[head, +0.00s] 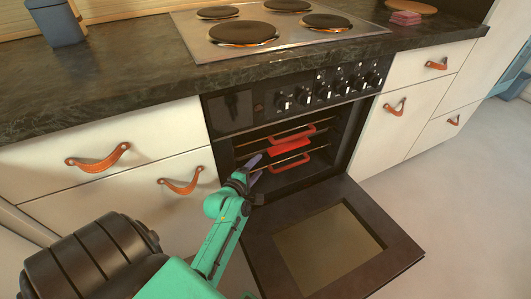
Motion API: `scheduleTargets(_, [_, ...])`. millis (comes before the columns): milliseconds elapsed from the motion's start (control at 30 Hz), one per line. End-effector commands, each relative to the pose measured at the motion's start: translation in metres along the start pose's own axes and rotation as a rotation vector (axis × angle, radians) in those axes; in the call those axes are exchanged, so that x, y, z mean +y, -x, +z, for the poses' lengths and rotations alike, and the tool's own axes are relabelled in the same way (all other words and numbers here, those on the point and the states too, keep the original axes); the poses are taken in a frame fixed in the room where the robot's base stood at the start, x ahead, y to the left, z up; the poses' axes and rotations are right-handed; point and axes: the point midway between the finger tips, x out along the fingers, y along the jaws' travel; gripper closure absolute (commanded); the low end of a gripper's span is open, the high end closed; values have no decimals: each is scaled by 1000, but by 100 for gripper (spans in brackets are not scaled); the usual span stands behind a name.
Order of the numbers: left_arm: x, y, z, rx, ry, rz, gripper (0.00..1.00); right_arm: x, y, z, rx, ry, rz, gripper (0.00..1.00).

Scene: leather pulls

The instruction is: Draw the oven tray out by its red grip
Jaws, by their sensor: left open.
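The oven (283,150) stands open under the hob, its door (388,236) folded down to the front. Inside, bright red and orange-red grips show one above the other: an upper loop grip (312,130), a solid red piece (290,147) just under it, and a lower loop grip (291,163). The trays or racks behind them are mostly dark, so I cannot tell which piece belongs to which. My left gripper (254,170) is open and empty at the left side of the oven mouth, its purple fingertips left of the red grips and apart from them. My right gripper is out of view.
White drawers with orange leather pulls (98,158) flank the oven. Control knobs (335,87) line the panel above its opening. The hob (275,30), a blue-grey canister (56,22) and a pink stack (405,18) are on the dark counter. The floor at right is clear.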

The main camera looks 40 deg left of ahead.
Motion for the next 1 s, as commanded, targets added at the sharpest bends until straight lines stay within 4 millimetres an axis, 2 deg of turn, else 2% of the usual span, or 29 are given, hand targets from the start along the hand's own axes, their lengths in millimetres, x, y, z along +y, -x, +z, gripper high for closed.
scheduleTargets(33, [-2,-12,0,0,0,3,35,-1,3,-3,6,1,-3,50])
scheduleTargets(300, [-3,-66,-1,0,-1,2,35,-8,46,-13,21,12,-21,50])
scheduleTargets(500, [-3,-100,-1,0,-2,1,35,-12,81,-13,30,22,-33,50])
scheduleTargets(700, [-1,-111,0,0,-2,-1,35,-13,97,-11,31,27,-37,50])
scheduleTargets(933, [-1,-110,0,0,-2,-1,35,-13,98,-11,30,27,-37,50])
scheduleTargets(1000, [-1,-110,0,0,-2,-1,62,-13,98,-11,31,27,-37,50])
